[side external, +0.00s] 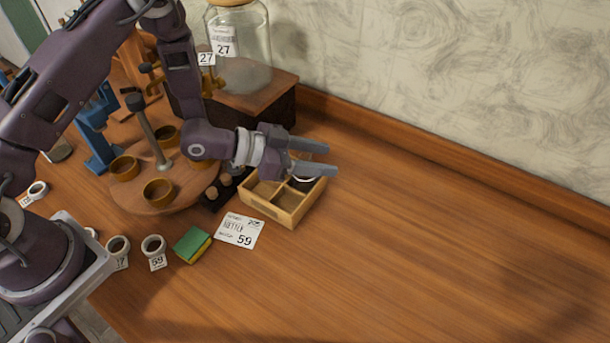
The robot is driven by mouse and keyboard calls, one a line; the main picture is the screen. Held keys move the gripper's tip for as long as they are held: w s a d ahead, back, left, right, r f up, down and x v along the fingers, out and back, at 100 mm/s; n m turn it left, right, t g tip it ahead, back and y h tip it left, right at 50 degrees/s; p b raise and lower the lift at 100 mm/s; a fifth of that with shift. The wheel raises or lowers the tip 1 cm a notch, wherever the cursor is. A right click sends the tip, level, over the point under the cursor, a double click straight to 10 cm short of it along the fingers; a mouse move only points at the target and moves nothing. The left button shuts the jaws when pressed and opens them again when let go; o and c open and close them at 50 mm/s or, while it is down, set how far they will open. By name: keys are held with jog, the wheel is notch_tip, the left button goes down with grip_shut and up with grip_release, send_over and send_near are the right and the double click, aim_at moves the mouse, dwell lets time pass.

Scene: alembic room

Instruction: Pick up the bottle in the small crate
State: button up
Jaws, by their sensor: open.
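The small wooden crate (265,210) stands on the table, with dividers splitting it into compartments. The compartments that show at the front and left look empty. My gripper (329,159) is open, above the back right part of the crate, its fingers pointing right. I see nothing between its fingers. A dark shape with a pale edge (301,186) shows in the crate just below the lower finger; I cannot tell whether it is the bottle. The gripper hides the back of the crate.
A dark rack with round pieces (211,192) stands left of the crate. A label card (239,231) and a green-yellow sponge (192,244) lie in front. A round stand with cups (158,190) is left; a large jar (240,45) stands behind. The right side is clear.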

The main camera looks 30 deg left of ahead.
grip_shut()
dwell(1.3)
